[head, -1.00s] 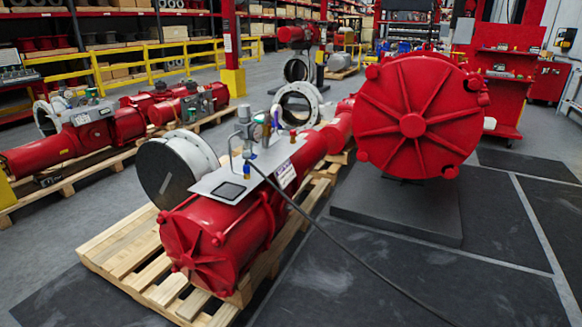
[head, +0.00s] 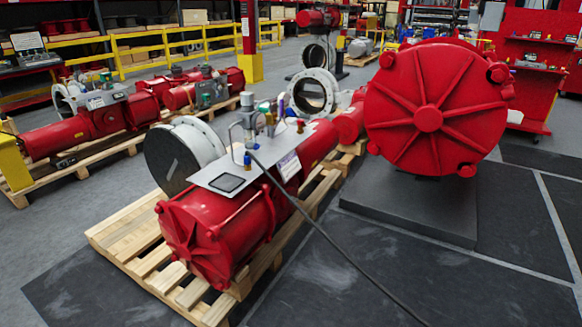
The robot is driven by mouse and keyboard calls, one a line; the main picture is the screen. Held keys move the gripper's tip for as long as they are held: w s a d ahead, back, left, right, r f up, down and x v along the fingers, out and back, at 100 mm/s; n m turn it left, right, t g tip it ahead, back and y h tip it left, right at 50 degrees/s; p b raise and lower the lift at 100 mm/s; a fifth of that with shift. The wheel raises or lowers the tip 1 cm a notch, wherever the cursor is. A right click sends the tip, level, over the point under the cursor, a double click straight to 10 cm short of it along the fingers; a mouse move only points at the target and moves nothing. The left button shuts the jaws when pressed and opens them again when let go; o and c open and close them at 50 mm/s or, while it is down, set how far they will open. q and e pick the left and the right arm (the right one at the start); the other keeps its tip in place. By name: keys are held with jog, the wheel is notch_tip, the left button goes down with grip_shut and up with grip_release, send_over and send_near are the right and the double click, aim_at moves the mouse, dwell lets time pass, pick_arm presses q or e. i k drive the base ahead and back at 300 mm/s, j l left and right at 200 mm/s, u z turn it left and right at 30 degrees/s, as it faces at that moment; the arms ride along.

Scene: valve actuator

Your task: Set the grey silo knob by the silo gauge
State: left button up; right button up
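I cannot make out a grey silo knob or a silo gauge for certain. A grey console with small controls (head: 32,52) stands at the far left by the shelves, too small to read. A red valve actuator (head: 225,225) lies on a wooden pallet in the middle. A grey plate (head: 222,182) on top of it carries small fittings (head: 247,125), some with blue and yellow parts. Neither of my grippers is in view.
A big red ribbed actuator end (head: 428,120) stands over a dark block (head: 410,205) at right. A black cable (head: 330,245) runs to the lower right. More red actuators (head: 105,120) lie on pallets at left. Grey floor (head: 60,225) is open at lower left.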

aim_at(246, 98)
jog(key=i+l+u, duration=0.5)
jog(key=i+l, duration=0.45)
jog(key=i, duration=0.05)
